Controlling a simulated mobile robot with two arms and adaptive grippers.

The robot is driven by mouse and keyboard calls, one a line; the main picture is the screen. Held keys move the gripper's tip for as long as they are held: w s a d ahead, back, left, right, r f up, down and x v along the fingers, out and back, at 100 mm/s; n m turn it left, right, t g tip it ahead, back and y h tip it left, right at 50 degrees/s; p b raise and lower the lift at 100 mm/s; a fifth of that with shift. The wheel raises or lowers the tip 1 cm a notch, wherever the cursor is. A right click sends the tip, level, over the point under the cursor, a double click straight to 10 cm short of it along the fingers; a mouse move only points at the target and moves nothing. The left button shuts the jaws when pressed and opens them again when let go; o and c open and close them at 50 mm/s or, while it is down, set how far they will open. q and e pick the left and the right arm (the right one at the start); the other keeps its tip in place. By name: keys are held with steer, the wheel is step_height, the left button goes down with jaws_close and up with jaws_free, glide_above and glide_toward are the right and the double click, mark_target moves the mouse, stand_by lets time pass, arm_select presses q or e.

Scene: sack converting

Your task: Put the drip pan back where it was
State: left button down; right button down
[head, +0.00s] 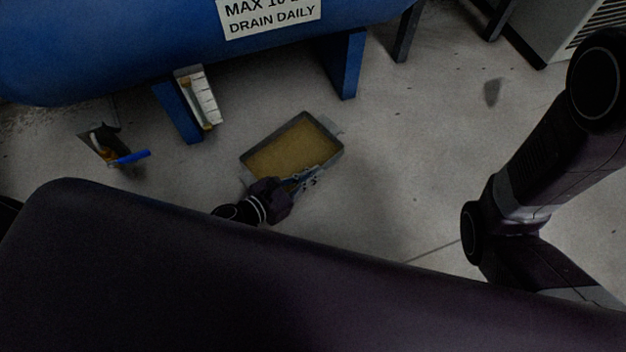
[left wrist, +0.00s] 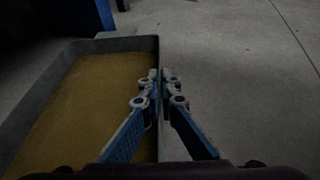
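The drip pan (head: 292,150) is a grey rectangular tray holding brownish-yellow liquid, on or just above the floor in front of the blue tank; I cannot tell if it touches the floor. It also shows in the left wrist view (left wrist: 122,44). My left gripper (head: 308,178) is at the pan's near right side. In the left wrist view its fingers (left wrist: 160,80) are close together across the pan's side wall, one inside and one outside, closed on it. My right gripper is out of view; only my right arm shows at the right.
The blue tank (head: 150,45) with a drain label (head: 268,14) stands on blue legs (head: 344,65). A valve with a blue handle (head: 132,157) is left of the pan. A white strip-like object (head: 200,97) is by the left leg. Floor right of the pan is clear.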

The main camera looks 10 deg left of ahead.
mark_target(290, 194)
arm_select(q)
steer(key=shift+w+f+b, duration=0.1)
steer(key=shift+f+b, duration=0.65)
steer(key=shift+f, duration=0.6)
steer(key=shift+f, duration=0.1)
steer(key=shift+f, duration=0.15)
steer(key=c, duration=2.2)
jaws_free()
steer(key=shift+o, duration=0.2)
steer(key=shift+r, duration=0.3)
steer(key=p+v, duration=0.4)
steer(key=v, duration=0.7)
steer(key=shift+p, duration=0.3)
steer(key=shift+s+a+r, duration=0.1)
steer(key=shift+s+a, duration=0.15)
steer(key=shift+s, duration=0.25)
